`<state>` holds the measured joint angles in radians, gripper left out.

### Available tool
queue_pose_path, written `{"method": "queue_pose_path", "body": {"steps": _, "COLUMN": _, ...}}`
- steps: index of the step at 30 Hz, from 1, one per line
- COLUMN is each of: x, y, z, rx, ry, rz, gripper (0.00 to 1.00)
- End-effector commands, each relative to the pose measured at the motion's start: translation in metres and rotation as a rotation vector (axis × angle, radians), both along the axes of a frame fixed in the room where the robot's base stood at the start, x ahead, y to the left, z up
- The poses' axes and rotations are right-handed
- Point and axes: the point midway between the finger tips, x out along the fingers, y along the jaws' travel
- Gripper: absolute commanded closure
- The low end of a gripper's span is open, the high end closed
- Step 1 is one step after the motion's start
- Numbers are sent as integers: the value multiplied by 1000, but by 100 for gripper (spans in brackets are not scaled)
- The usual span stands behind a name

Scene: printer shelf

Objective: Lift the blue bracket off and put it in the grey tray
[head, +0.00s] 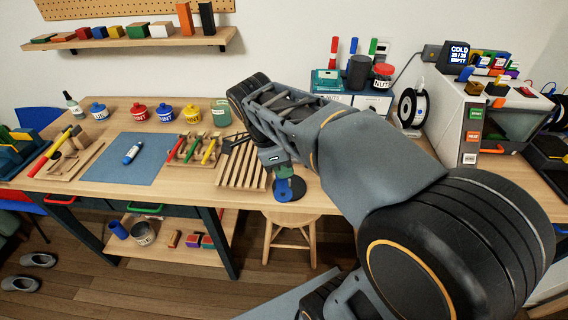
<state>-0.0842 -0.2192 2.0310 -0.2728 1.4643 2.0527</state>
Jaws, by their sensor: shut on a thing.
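The blue bracket (284,184) shows at the front edge of the wooden table, below the end of my arm. My gripper (281,170) reaches down from above and is shut on its upper part. The bracket stands over or against a dark round disc (293,191); I cannot tell whether they touch. My arm hides part of the table behind the gripper. I cannot make out a grey tray for certain in this view.
A slatted wooden rack (241,168) is just left of the bracket. Paint pots line the back. A printer (487,118) stands right. A stool (291,218) is below the edge.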

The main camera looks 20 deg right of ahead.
Motion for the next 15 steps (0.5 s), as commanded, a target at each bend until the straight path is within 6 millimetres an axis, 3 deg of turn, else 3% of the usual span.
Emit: {"method": "queue_pose_path", "body": {"steps": 15, "x": 0, "y": 0, "z": 24, "rx": 0, "ry": -2, "rz": 1, "gripper": 100}}
